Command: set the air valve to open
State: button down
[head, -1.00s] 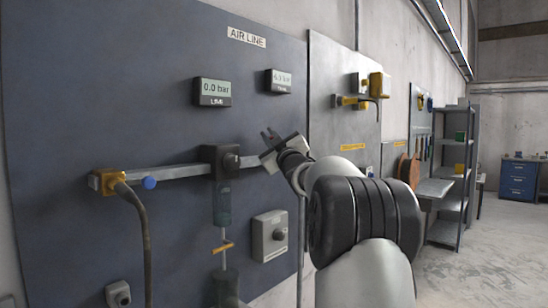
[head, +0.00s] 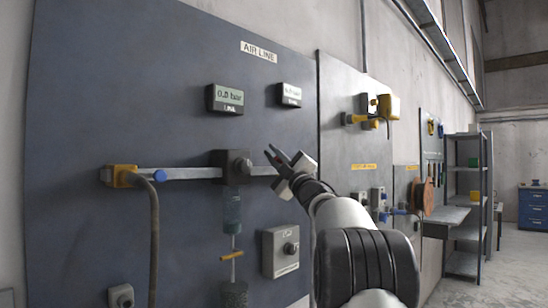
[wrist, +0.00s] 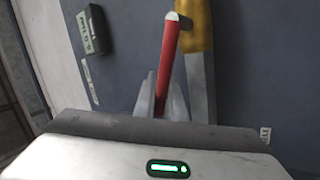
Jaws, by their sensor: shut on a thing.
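The red lever of the air valve (wrist: 171,45) shows in the wrist view, with a pale rounded tip. It runs down between the two fingers of my gripper (wrist: 161,92), which is shut on it. A yellow part (wrist: 194,25) sits beside the lever's upper end, with a grey bar (wrist: 203,88) below it. In the head view, my gripper (head: 275,156) is in front of the dark panel, at the right end of the horizontal pipe (head: 192,173). The valve body is hard to make out there behind my gripper.
On the dark panel (head: 80,90), the left display (head: 226,98) reads 0.0 bar. A second display (head: 290,95) hangs above my gripper. A black regulator (head: 231,167), a yellow fitting with hose (head: 124,176) and a grey switch box (head: 281,250) are close by.

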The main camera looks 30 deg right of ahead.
jog(key=c, duration=1.8)
grip_release()
